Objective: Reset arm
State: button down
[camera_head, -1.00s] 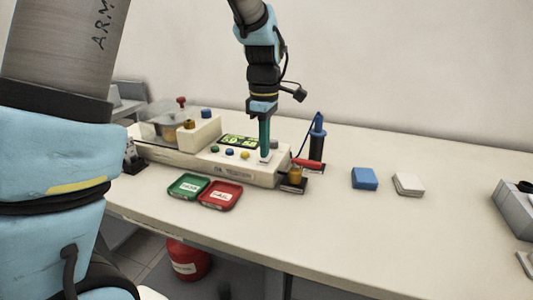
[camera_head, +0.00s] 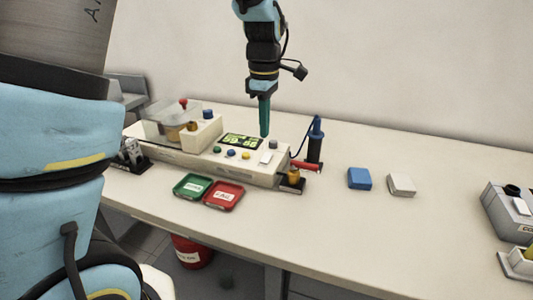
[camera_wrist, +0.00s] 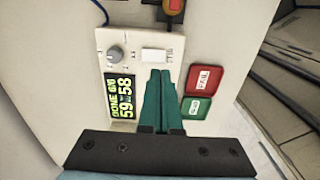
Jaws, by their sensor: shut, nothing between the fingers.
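My gripper (camera_head: 264,135) has green fingers and points down above the white tester box, near its lit display (camera_head: 241,142). The fingers are together with nothing between them. A white switch (camera_wrist: 154,55) and a grey knob (camera_wrist: 115,53) show just past the fingertips. The fingers hide part of the panel, where the coloured buttons lie.
A green tray (camera_head: 192,186) and a red tray (camera_head: 224,196) lie in front of the tester. A blue probe in a black stand (camera_head: 315,148), a blue block (camera_head: 359,179) and a white block (camera_head: 401,184) stand right. A grey box (camera_head: 508,212) is at the far right. The front table middle is clear.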

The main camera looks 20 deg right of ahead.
jog(key=s+a+f+m, duration=0.2)
jog(key=a+m, duration=0.3)
jog(key=a, duration=1)
jog(key=s+a+f+m+t, duration=0.1)
jog(key=a+m, duration=0.4)
jog(key=a, duration=1)
jog(key=shift+s+f+t, duration=0.3)
jog(key=shift+s+f, duration=0.2)
jog(key=shift+a, duration=0.1)
